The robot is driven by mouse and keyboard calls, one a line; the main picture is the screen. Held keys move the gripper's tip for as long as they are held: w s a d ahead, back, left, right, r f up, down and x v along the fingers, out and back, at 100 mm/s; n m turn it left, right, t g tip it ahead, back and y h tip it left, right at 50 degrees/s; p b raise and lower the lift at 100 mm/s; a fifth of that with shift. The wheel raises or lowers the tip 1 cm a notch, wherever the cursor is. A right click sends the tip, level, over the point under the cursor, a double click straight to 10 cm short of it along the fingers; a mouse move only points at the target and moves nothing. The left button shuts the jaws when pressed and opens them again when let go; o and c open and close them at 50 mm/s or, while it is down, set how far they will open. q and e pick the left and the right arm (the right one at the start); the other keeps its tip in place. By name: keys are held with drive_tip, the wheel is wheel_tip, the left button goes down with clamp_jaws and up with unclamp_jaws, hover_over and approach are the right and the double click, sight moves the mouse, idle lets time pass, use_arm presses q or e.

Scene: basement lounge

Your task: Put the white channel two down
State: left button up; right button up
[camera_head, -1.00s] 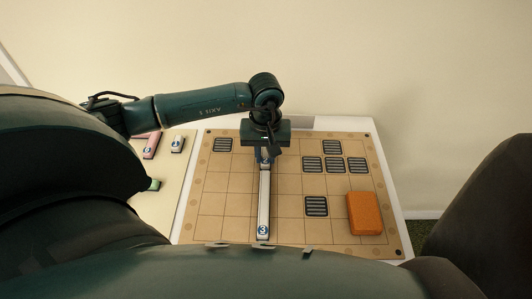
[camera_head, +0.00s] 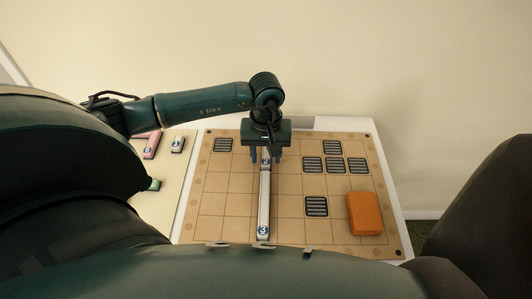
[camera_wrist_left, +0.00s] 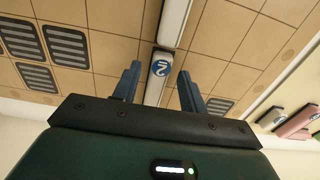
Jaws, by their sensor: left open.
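The white channel two (camera_head: 265,162) is a short white piece with a blue disc marked 2. It lies on the tan gridded board (camera_head: 235,205), in line with the far end of the long white channel three (camera_head: 264,203). My left gripper (camera_head: 267,157) is above channel two with its fingers open on either side. In the left wrist view, channel two (camera_wrist_left: 161,66) lies between the spread fingers, with gaps on both sides, and the gripper body hides its near end. Channel three (camera_wrist_left: 174,22) shows beyond it. My right gripper is not in view.
An orange block (camera_head: 364,213) sits on the board's right side. Several dark slatted tiles (camera_head: 316,206) lie on the grid. A side tray (camera_head: 165,195) at left holds pink (camera_head: 151,146), white (camera_head: 177,144) and green (camera_head: 153,184) pieces. Grid cells left of the channels are mostly bare.

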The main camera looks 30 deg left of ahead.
sight(266, 159)
use_arm(q)
wheel_tip(266, 159, up, 12)
drive_tip(key=shift+b, duration=0.3)
drive_tip(key=shift+f, duration=0.2)
idle(0.3)
